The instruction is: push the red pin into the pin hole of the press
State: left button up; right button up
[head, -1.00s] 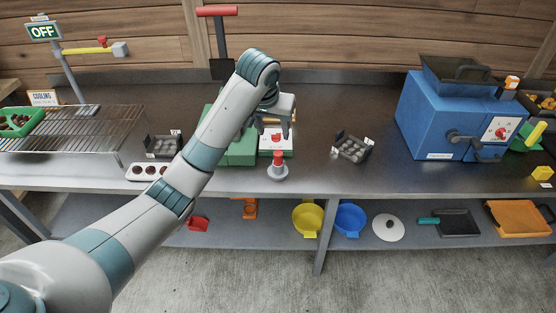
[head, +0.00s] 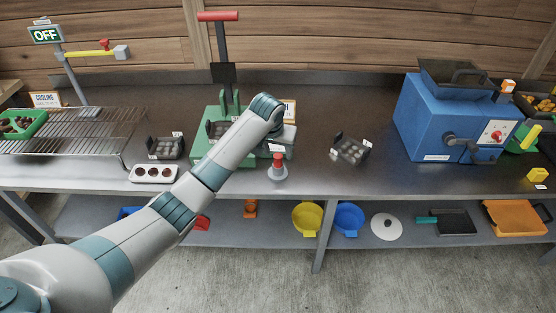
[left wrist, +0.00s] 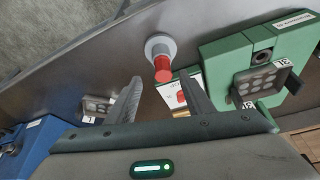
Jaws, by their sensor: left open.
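The red pin (head: 277,159) stands upright in a round grey holder (head: 278,174) near the bench's front edge. The left wrist view shows the pin (left wrist: 162,70) between and just beyond my left fingertips (left wrist: 160,78). My left gripper (head: 279,146) is open and empty, just behind the pin in the head view, its fingers largely hidden there. The green press (head: 201,145) has a black upright and a red handle (head: 218,16), and my arm covers part of it. In the left wrist view a dark round hole (left wrist: 262,57) shows in the green press block (left wrist: 228,62). My right gripper is out of view.
A white panel with a red part (left wrist: 172,94) lies beside the press. Dark mould trays (head: 165,147) (head: 351,149) stand on both sides. A white tray with brown rounds (head: 153,173) is at left, a blue machine (head: 436,118) at right.

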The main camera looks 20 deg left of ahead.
aim_at(278, 156)
pick_arm(q)
jog(key=shift+w+f, duration=0.1)
jog(key=shift+f, duration=0.15)
jog(key=shift+w+a+f+p, duration=0.15)
jog(key=shift+w+f+p, duration=0.15)
jog(key=shift+f+p, duration=0.15)
jog(key=p+x, duration=0.1)
jog(key=x, duration=0.1)
jog(key=shift+w+a+f, duration=0.15)
jog(key=shift+w+f, duration=0.35)
jog(key=shift+f, duration=0.4)
jog(key=c, duration=1.2)
